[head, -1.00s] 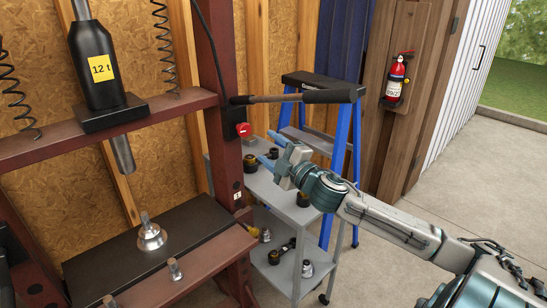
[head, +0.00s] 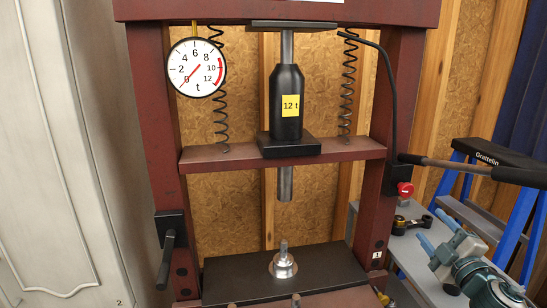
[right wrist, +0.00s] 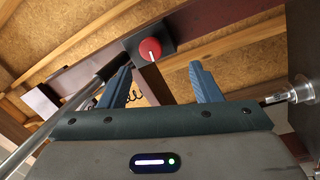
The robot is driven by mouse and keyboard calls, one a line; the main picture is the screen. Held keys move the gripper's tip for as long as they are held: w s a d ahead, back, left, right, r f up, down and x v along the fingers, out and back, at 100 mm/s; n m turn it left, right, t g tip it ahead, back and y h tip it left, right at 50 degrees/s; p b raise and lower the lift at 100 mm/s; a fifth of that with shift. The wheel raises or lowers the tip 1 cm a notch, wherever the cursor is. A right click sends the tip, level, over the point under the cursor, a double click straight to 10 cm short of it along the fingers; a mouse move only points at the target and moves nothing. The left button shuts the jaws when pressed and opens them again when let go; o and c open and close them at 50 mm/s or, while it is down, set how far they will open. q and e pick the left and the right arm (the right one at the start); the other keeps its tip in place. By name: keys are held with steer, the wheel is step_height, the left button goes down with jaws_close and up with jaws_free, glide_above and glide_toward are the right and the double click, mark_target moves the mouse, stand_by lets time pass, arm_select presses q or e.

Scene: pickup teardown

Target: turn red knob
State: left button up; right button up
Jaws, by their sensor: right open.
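The red knob (head: 405,189) sits on a dark box on the right upright of the press, just below the pump lever. In the right wrist view the red knob (right wrist: 150,50) shows a white line on its face and lies beyond the fingertips, slightly left of the middle between them. My right gripper (head: 438,230) is open and empty, to the right of and below the knob in the head view. In the right wrist view its two blue fingers (right wrist: 160,78) stand apart with the knob not between them. My left gripper is not in view.
The black-ended lever (head: 470,168) reaches out to the right above the knob. The press gauge (head: 197,67) points near 0. A blue stepladder (head: 525,225) and a grey cart (head: 407,252) stand at the right. A metal part (head: 283,266) sits on the press bed.

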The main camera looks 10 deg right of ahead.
steer(key=s+a+f+m+g+h, duration=0.2)
steer(key=s+f+m+g, duration=0.3)
steer(key=f, duration=0.6)
steer(key=s+a+f+m+g+h, duration=0.2)
steer(key=s+a+f+m+g, duration=0.15)
steer(key=s+f, duration=0.6)
steer(key=s+a+f+m+g+y, duration=0.2)
steer(key=s+a+f+g, duration=0.25)
steer(key=s, duration=0.35)
steer(key=s+a+f+m+g+y, duration=0.1)
steer(key=s+a+f+m+g, duration=0.15)
steer(key=s+a+f, duration=0.45)
steer(key=d+f+g, duration=0.1)
steer(key=d+f, duration=0.1)
steer(key=f, duration=1.2)
steer(key=d+f+g, duration=0.1)
steer(key=d+f, duration=0.1)
steer(key=f, duration=1.3)
steer(key=s+d+f, duration=0.1)
steer(key=s+f, duration=1.8)
steer(key=shift+f+g, duration=0.3)
steer(key=shift+g, duration=0.05)
